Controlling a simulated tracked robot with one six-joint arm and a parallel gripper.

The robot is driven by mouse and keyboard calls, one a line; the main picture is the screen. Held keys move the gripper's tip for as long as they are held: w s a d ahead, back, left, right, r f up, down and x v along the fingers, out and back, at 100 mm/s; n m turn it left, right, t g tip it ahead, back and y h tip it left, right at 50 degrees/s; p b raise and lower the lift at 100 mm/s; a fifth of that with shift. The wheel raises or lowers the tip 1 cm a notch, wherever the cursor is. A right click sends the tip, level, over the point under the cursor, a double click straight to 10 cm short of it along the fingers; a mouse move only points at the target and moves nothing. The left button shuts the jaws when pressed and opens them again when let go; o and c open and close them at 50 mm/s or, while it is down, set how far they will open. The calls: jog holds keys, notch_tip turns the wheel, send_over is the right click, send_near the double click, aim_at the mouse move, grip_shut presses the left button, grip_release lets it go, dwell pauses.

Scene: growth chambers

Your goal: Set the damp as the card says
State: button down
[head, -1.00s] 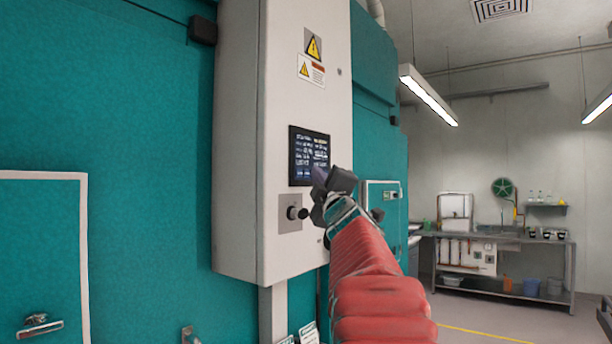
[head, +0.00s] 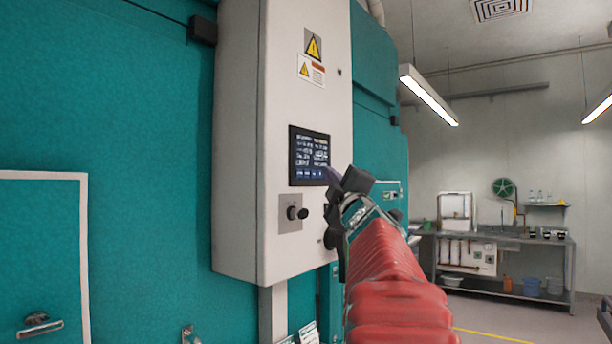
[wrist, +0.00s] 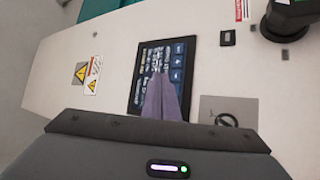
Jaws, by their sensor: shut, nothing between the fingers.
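A dark touch screen (head: 308,155) with lines of white text is set in the front of a white control cabinet (head: 295,110); its text is too small to read. It also shows in the wrist view (wrist: 180,60), turned on its side. My gripper (head: 333,174) is at the lower right of the screen in the head view, with its purple-grey fingertips shut and empty. In the wrist view the fingertips (wrist: 158,85) overlap the screen; I cannot tell whether they touch it. A knob (head: 297,213) on a grey plate sits below the screen. I cannot make out the card.
Yellow warning labels (head: 313,46) are above the screen. Teal chamber walls (head: 110,120) stand on both sides of the cabinet. A steel bench (head: 500,240) with bottles and tubs is at the back right. Open floor lies before it.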

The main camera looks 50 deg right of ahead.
jog(key=shift+s, duration=0.85)
dwell(0.4)
